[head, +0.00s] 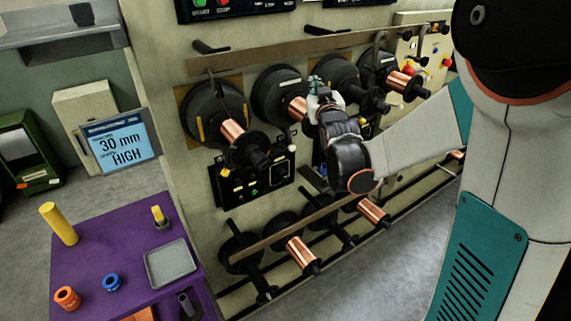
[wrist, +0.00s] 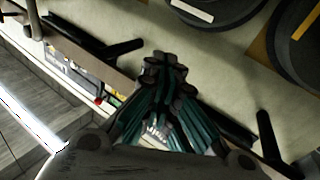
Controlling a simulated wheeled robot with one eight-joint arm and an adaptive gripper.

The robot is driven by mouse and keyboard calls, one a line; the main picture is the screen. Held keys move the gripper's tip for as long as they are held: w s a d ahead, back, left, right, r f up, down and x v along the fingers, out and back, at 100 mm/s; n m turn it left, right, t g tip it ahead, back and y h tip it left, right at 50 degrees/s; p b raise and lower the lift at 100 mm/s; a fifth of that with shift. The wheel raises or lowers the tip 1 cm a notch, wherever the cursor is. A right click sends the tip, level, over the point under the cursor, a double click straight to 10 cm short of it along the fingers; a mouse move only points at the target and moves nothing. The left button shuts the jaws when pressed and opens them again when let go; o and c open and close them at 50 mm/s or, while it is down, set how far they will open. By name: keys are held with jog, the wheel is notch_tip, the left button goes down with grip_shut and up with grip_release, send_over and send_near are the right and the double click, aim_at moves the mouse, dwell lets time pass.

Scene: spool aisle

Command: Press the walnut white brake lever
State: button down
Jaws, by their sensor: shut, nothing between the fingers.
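My gripper (head: 315,82) is shut and empty, up against the front of the spool rack among the upper spools. In the wrist view its teal-and-dark fingers (wrist: 165,70) are closed together in front of the pale panel. A small white tip (head: 293,148) shows at the right of the control box below the left upper spools; I cannot tell whether it is the walnut white brake lever. Small levers or knobs beside the other spools are partly hidden by my arm. In the wrist view no white lever stands out clearly, and contact with one cannot be made out.
Copper-wound spools (head: 232,131) on black flanges project from the rack, with a lower row (head: 302,252) beneath. A long bar (head: 290,48) runs above the upper row. A purple table (head: 110,240) stands at left, near a blue "30 mm HIGH" sign (head: 122,143). Grey floor lies right.

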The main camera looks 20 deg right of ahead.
jog(key=a+f+n+y+b, duration=0.1)
jog(key=f+n+b, duration=0.1)
jog(key=f+n, duration=0.1)
jog(key=s+a+f+n+t+y+b, duration=0.1)
jog(key=f+n+b, duration=0.2)
jog(key=n, duration=0.3)
jog(key=a+f+n+y+b, duration=0.1)
jog(key=f+n+y+b, duration=0.1)
jog(key=f+n, duration=0.2)
jog(key=shift+s+f+n+t, duration=0.15)
jog(key=shift+f+n+t, duration=0.2)
jog(key=shift+n, duration=0.35)
jog(key=a+f+n+g+y+b, duration=0.2)
jog(key=f+n, duration=0.3)
jog(key=f, duration=0.3)
jog(key=s+a+f+n+g+y+b, duration=0.1)
jog(key=f+n+g+y, duration=0.1)
jog(key=f+n, duration=0.3)
notch_tip(320, 180, down, 4)
jog(key=shift+a+r+y+b, duration=0.1)
jog(key=shift+a+y+b, duration=0.25)
jog(key=shift+y, duration=0.15)
jog(key=r+b+x, duration=0.1)
jog(key=b+x, duration=0.1)
jog(key=x, duration=0.8)
jog(key=d+b, duration=0.1)
jog(key=d, duration=0.3)
